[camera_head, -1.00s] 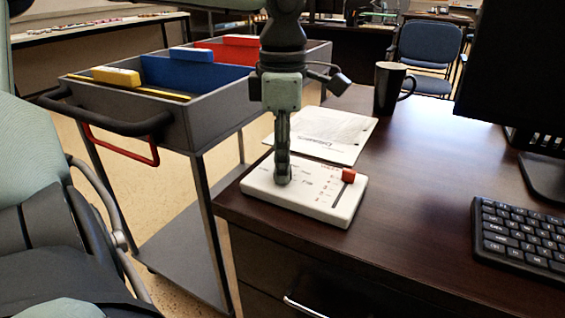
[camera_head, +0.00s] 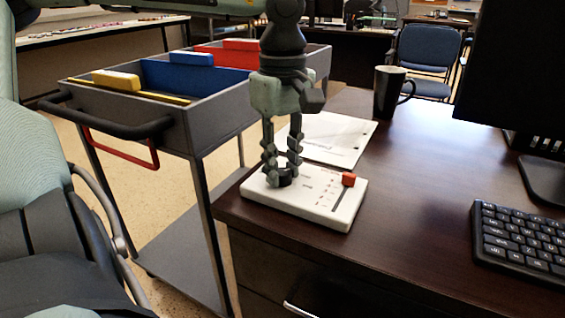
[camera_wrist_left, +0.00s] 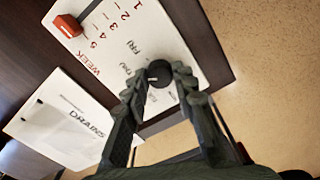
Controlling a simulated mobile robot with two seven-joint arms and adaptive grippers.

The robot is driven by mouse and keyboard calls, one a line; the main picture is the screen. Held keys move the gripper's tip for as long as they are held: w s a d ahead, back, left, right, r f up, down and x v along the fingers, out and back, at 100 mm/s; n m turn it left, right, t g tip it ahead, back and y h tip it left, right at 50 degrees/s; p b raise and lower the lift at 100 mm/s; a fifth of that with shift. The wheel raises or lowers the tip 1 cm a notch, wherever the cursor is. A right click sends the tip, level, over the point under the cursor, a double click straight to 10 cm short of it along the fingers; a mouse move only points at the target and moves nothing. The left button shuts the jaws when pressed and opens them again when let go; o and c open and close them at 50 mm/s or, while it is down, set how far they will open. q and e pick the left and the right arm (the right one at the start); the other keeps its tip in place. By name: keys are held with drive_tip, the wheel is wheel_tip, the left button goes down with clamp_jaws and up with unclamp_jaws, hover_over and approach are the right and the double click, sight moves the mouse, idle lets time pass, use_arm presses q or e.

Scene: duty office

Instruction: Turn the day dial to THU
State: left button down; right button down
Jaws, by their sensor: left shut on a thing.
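The white panel (camera_head: 335,212) lies flat on the desk's near left corner. Its black round day dial (camera_head: 286,177) sits on the left part, and it also shows in the left wrist view (camera_wrist_left: 159,70). My left gripper (camera_head: 280,180) points straight down with its fingers on either side of the dial, and they grip it. In the left wrist view the gripper (camera_wrist_left: 158,80) spans the dial. A small pale mark shows on the dial's edge. Day labels beside it are small and partly hidden by the fingers, so the set day is unclear. My right gripper is out of view.
A red slider (camera_head: 348,179) for WEEK sits on the panel. A printed sheet (camera_head: 335,135) lies behind it. A dark mug (camera_head: 388,90), a keyboard (camera_head: 520,235) and a monitor stand to the right. A grey cart (camera_head: 200,120) with file dividers is close on the left.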

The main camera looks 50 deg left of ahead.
sight(283, 171)
use_arm(q)
drive_tip(key=shift+m, duration=0.5)
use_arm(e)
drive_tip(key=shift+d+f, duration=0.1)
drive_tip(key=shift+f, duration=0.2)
use_arm(q)
drive_tip(key=c, duration=1.2)
unclamp_jaws()
wheel_tip(283, 171, up, 12)
drive_tip(key=shift+r, duration=0.1)
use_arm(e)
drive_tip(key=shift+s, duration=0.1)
